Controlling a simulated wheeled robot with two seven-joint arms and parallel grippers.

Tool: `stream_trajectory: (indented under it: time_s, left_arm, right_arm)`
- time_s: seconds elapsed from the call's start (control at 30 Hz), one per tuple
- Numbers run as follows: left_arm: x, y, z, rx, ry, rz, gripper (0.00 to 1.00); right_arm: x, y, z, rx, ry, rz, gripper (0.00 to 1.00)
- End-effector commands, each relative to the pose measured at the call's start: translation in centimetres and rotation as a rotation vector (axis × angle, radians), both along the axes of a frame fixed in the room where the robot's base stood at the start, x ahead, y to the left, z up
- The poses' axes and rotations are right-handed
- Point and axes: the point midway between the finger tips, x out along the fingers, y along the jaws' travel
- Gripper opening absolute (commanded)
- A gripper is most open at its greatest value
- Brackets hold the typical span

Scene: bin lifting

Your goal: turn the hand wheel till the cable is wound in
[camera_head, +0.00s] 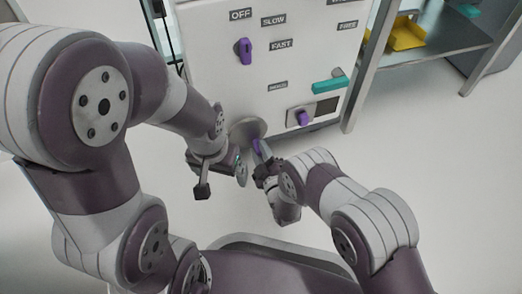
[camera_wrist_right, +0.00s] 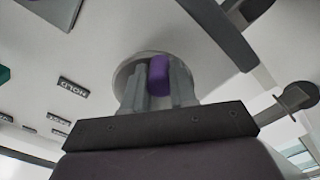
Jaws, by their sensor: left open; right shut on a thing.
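The hand wheel (camera_head: 243,128) is a pale grey disc low on the white panel, with a purple grip (camera_head: 257,146) standing out from it. My right gripper (camera_head: 261,158) is shut on this purple grip. In the right wrist view the purple grip (camera_wrist_right: 159,75) sits between the two grey fingers (camera_wrist_right: 160,90), and the wheel's disc (camera_wrist_right: 125,75) shows behind them. My left gripper (camera_head: 222,180) is open and empty, just left of and below the wheel. No cable can be made out in either view.
The white panel (camera_head: 210,75) carries a purple knob (camera_head: 244,51) among speed labels. A teal handle (camera_head: 330,86) and a second purple knob (camera_head: 303,118) are at its lower right. A metal shelf (camera_head: 440,42) holds a yellow bin (camera_head: 404,36). The floor at right is clear.

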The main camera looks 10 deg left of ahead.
Motion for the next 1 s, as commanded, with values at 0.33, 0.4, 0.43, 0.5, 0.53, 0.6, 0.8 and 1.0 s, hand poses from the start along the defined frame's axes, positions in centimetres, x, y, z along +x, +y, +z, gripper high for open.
stream_trajectory:
  time_s: [0.33,0.4,0.43,0.5,0.53,0.6,0.8,1.0]
  left_arm:
    - [0.0,0.0,0.8,0.0,0.0,0.0,0.98]
    - [0.0,0.0,1.0,0.0,0.0,0.0,0.98]
    - [0.0,0.0,1.1,0.0,0.0,0.0,0.98]
    - [0.0,0.0,1.3,0.0,0.0,0.0,0.98]
    - [0.0,0.0,1.4,0.0,0.0,0.0,0.98]
    - [0.0,0.0,1.6,0.0,0.0,0.0,0.98]
    - [0.0,0.0,2.3,0.0,0.0,0.0,0.98]
    - [0.0,0.0,3.0,0.0,0.0,0.0,0.98]
  right_arm:
    - [-0.6,0.9,-0.2,0.178,0.12,0.001,0.0]
    - [-0.8,1.2,-0.3,0.232,0.157,0.001,0.0]
    - [-0.9,1.3,-0.3,0.256,0.173,0.001,0.0]
    - [-1.0,1.6,-0.3,0.312,0.21,0.002,0.0]
    - [-1.1,1.7,-0.4,0.336,0.226,0.002,0.0]
    - [-1.3,2.0,-0.4,0.391,0.264,0.001,0.0]
    - [-1.9,2.8,-0.3,0.549,0.37,0.002,0.0]
    - [-2.4,3.5,0.0,0.706,0.478,0.002,0.0]
